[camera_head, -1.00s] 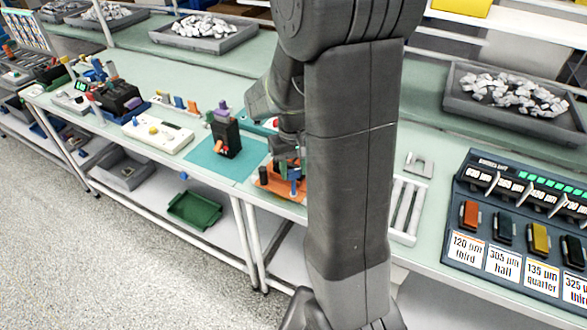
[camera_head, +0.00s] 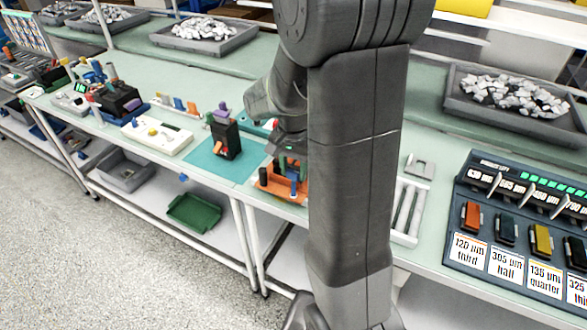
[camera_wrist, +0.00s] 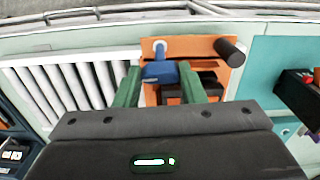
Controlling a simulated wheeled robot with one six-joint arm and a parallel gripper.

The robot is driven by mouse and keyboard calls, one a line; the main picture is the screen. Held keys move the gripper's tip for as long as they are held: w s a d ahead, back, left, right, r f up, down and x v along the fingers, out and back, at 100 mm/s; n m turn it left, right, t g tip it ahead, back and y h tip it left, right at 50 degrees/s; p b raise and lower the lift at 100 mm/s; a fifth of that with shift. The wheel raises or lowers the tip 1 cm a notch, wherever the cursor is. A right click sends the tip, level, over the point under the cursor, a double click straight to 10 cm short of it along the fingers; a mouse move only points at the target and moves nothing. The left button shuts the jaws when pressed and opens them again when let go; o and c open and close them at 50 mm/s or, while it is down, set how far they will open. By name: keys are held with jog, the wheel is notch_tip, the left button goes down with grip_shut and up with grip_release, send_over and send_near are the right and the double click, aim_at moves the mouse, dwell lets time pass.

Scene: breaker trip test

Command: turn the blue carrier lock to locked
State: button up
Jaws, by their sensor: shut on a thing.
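The blue carrier lock (camera_wrist: 160,72) is a blue handle on an orange carrier (camera_wrist: 205,58), with a round white-blue pin above it in the wrist view. My gripper (camera_wrist: 158,80) has green fingers on both sides of the handle and is shut on it. In the head view, the orange carrier (camera_head: 268,184) sits at the bench's front edge, with the blue lock (camera_head: 293,181) standing on it below my gripper (camera_head: 288,163). My arm hides the carrier's right side there. I cannot read any lock marking.
A black cylinder (camera_wrist: 230,50) stands on the carrier beside my right finger. A white slotted rack (camera_head: 407,210) is to the right. A dark block (camera_head: 226,138) stands on a teal mat (camera_head: 200,160) to the left. A labelled breaker panel (camera_head: 520,215) is at far right.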

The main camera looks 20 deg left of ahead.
jog(key=shift+m, duration=0.3)
dwell(0.4)
jog(key=o, duration=1)
notch_tip(320, 180, up, 14)
jog(key=shift+f+b, duration=0.1)
jog(key=shift+b, duration=0.2)
notch_tip(320, 180, down, 14)
jog(key=shift+r+p, duration=0.1)
jog(key=shift+p, duration=0.2)
